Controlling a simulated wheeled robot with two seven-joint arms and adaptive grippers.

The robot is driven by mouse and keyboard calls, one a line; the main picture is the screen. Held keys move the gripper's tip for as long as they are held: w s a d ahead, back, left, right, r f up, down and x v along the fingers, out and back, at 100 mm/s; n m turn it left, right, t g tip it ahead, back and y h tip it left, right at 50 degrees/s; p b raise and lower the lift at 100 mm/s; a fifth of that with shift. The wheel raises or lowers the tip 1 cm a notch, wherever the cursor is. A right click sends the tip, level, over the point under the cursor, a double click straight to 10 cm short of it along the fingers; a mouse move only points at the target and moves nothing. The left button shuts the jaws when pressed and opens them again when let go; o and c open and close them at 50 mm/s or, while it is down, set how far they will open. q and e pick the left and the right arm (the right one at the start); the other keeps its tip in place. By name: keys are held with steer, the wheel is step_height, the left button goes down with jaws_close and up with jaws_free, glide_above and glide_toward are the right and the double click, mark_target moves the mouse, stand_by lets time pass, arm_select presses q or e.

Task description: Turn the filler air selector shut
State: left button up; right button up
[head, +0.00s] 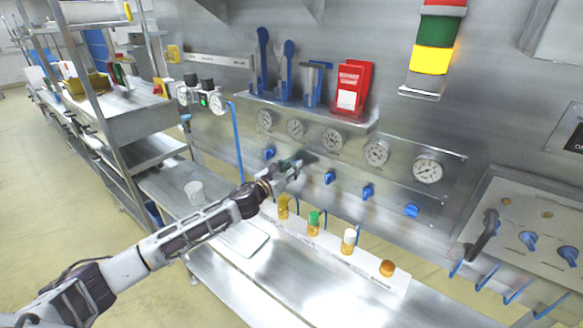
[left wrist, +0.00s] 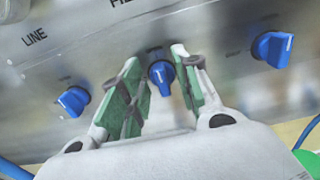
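The blue selector knob (left wrist: 160,76) between my left fingertips sits below a partly cut-off label starting "FIL"; its grip points roughly straight down in the left wrist view. My left gripper (left wrist: 157,72) is open, with one green-padded finger on each side of this knob. I cannot tell whether either finger touches it. In the head view my left gripper (head: 296,166) reaches the steel panel below the gauges and hides this knob. My right gripper is not in view.
Other blue knobs sit left (left wrist: 73,100) and right (left wrist: 272,48) of it. A gauge row (head: 333,140) and tool shelf (head: 308,108) are above. Capped bottles (head: 348,241) stand on a ledge below. A dark-handled control panel (head: 530,220) is at right.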

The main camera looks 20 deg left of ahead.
arm_select(q)
jaws_close()
steer(key=shift+n, duration=0.4)
steer(key=n+p, duration=0.1)
steer(key=n, duration=0.4)
steer(key=n+p, duration=0.2)
steer(key=n, duration=0.4)
steer(key=f+n+p, duration=0.1)
steer(key=n, duration=0.5)
steer(key=shift+w+a, duration=0.15)
steer(key=shift+a, duration=0.25)
stand_by(0.4)
